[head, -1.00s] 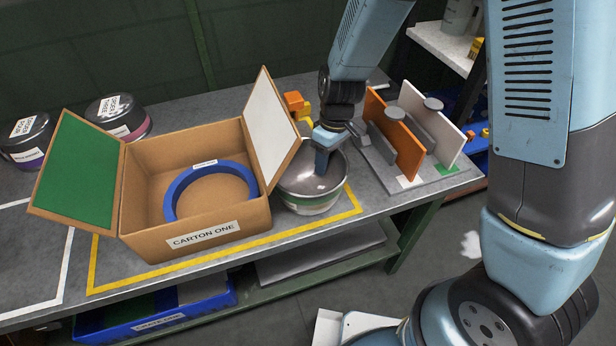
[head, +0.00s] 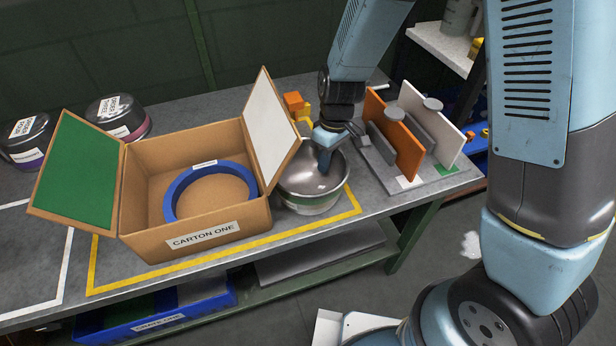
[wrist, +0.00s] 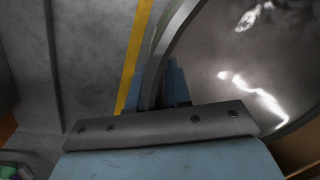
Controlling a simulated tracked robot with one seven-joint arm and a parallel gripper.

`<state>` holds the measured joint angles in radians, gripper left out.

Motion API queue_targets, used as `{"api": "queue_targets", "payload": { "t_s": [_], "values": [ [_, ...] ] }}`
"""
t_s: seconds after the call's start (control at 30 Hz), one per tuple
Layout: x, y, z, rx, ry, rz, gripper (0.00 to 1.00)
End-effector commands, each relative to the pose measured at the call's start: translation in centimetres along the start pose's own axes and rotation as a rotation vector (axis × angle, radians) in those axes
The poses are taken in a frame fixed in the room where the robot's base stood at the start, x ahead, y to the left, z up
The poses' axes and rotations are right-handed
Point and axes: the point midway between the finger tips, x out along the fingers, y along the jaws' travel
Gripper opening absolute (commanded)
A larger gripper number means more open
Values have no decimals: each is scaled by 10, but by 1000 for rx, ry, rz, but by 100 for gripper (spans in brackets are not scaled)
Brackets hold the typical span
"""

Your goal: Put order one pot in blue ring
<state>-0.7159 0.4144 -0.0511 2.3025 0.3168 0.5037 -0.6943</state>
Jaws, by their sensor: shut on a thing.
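A shiny metal pot (head: 296,186) with a green and white band stands at the right of the carton, by the yellow line on the bench. Its label cannot be read. My gripper (head: 324,160) is shut on the pot's rim at the far right side; the rim between the fingers shows in the wrist view (wrist: 165,85), with the pot's interior (wrist: 250,60) to the right. The blue ring (head: 176,190) lies flat inside the open cardboard carton (head: 142,243) marked CARTON ONE. The ring is empty.
The carton's raised white flap (head: 270,125) stands between ring and pot; a green flap (head: 75,172) is at left. Orange and white upright panels (head: 405,150) stand right. Two dark lidded pots (head: 118,116) sit at back left. Orange blocks (head: 295,103) stand behind the pot.

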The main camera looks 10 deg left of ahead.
Motion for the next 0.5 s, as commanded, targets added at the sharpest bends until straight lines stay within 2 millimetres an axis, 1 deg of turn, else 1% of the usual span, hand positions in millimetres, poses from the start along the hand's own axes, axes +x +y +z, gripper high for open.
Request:
{"api": "queue_targets", "payload": {
  "t_s": [0.27, 0.37, 0.5],
  "values": [
    [-3, 0, 0, 0, 1, 0, 0],
    [-11, -1, -1, 0, 4, 1, 0],
    [-29, -4, -1, -1, 5, 2, 0]
  ]
}}
